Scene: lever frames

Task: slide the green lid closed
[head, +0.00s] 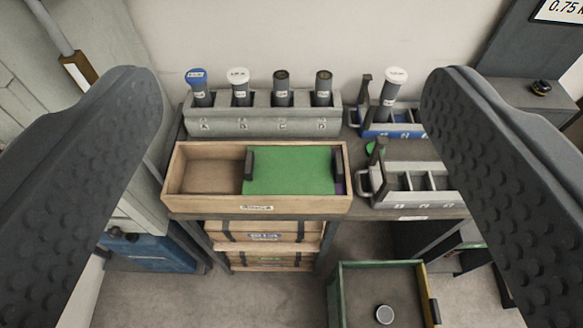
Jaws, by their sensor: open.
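The green lid (290,170) lies in the top of a wooden box (257,205) on a bench. It covers the middle and most of the right part of the box. The left part of the box is open and shows a bare wooden floor (208,178). A dark upright handle (249,163) stands at the lid's left edge and another (338,165) at its right edge. A narrow purple strip shows at the box's right end. My gripper (290,100) is open and empty, its two dark fingers wide apart in the foreground, clear of the lid.
A grey rack (262,122) with several capped tubes stands behind the box. To the right are a blue-fronted rack (395,130) with a white-capped tube and a grey divided tray (425,182). Wooden crates (262,232) sit below. A green-rimmed bin (350,268) holds a small round object.

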